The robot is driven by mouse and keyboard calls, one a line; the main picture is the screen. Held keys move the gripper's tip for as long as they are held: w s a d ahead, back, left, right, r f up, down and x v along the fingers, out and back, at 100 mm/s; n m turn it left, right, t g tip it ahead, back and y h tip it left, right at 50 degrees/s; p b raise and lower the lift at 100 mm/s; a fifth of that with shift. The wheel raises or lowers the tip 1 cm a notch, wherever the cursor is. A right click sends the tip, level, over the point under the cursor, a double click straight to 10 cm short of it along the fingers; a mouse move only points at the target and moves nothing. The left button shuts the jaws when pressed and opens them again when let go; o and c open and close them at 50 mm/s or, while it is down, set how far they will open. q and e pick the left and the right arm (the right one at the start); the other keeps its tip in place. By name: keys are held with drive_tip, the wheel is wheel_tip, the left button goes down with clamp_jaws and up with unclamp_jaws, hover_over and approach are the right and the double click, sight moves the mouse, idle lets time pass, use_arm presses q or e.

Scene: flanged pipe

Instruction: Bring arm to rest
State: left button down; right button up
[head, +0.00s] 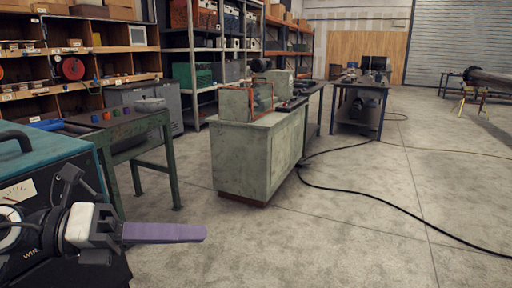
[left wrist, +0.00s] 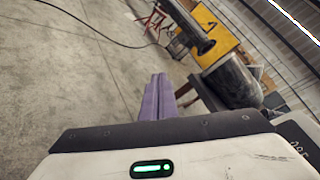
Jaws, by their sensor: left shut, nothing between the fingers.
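My left gripper (head: 204,234) is at the lower left of the head view, with its purple fingers pointing right over the open floor. In the left wrist view the two purple fingers (left wrist: 158,82) lie side by side, closed against each other with nothing between them. They touch no object that I can see. My right gripper is not in view. A flanged pipe (head: 492,80) lies on a stand at the far right of the head view; a dark pipe with a flange (left wrist: 190,28) also shows in the left wrist view.
A teal welding machine (head: 60,165) stands close by my left arm. Behind it is a green table (head: 140,130) with small coloured items. A grey-green machine cabinet (head: 258,155) stands in the middle. A black cable (head: 400,208) crosses the floor. The floor (head: 350,240) at front right is clear.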

use_arm(q)
drive_tip(key=w+a+f+n+t+y, duration=0.1)
drive_tip(key=a+f+n+t+y, duration=0.2)
drive_tip(key=f+n, duration=0.6)
drive_tip(key=a+f+n+t+y, duration=0.1)
drive_tip(key=f+n+t+y, duration=0.35)
drive_tip(key=n, duration=0.65)
drive_tip(key=w+a+f+n+t+y, duration=0.1)
drive_tip(key=f+n+t+y, duration=0.1)
drive_tip(key=f+n+t, duration=0.55)
drive_tip(key=s+f+n+g+y, duration=0.1)
drive_tip(key=s+f+n+g, duration=0.4)
drive_tip(key=s+f, duration=0.4)
drive_tip(key=s+d+f+n+g+y, duration=0.1)
drive_tip(key=s+f+n+g+y, duration=0.1)
drive_tip(key=s+f+n+g, duration=0.3)
drive_tip(key=s+f+g, duration=0.1)
drive_tip(key=s+f, duration=0.3)
drive_tip(key=f, duration=0.6)
drive_tip(key=shift+s+d+n, duration=0.15)
drive_tip(key=shift+d+n, duration=0.05)
drive_tip(key=shift+n, duration=0.15)
drive_tip(key=shift+f, duration=0.1)
